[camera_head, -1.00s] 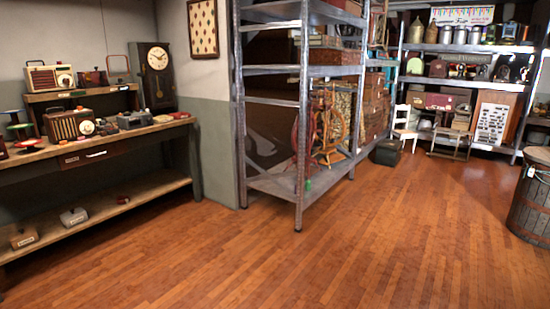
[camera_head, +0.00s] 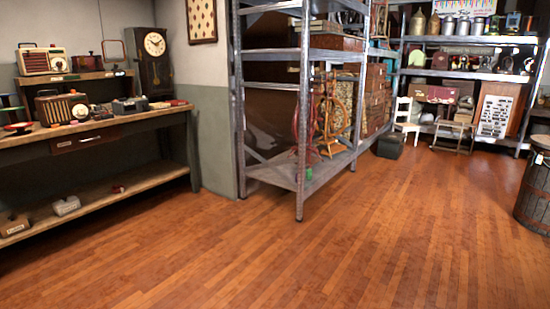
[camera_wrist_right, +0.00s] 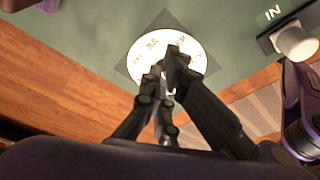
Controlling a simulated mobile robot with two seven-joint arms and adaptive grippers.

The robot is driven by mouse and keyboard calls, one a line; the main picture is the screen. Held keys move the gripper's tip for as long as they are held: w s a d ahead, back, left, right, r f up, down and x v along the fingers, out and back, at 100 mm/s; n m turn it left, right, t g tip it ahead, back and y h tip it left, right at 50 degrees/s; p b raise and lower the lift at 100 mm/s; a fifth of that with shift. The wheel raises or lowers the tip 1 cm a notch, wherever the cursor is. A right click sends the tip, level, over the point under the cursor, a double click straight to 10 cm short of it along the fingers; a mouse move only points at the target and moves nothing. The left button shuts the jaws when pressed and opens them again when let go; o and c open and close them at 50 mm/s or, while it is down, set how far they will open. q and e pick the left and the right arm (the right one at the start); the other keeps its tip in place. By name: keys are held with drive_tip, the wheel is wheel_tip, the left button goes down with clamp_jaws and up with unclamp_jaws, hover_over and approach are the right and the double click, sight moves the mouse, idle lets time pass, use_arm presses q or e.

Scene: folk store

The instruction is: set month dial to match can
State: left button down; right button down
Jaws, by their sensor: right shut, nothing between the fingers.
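In the right wrist view a round white dial (camera_wrist_right: 147,45) with small dark markings sits on a dark diamond-shaped plate on a grey-green surface. The markings are too small and blurred to read. My right gripper (camera_wrist_right: 167,66) is shut and empty, its fingertips in front of the dial and hiding its lower middle. I cannot tell whether they touch it. Metal cans (camera_head: 447,25) stand on the top of the far shelf in the head view; I cannot tell whether the task's can is among them. My left gripper is in neither current view.
A box marked IN with a pale cylindrical knob (camera_wrist_right: 296,43) is right of the dial. In the head view a workbench (camera_head: 150,117) with radios stands left, a metal shelf unit (camera_head: 300,150) mid-room, and a barrel (camera_head: 534,195) right. The wooden floor (camera_head: 330,255) between is clear.

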drive_tip(key=shift+x, duration=0.8)
drive_tip(key=shift+d+f, duration=0.2)
drive_tip(key=shift+f, duration=0.5)
use_arm(q)
drive_tip(key=shift+w+f, duration=0.3)
drive_tip(key=shift+w, duration=0.2)
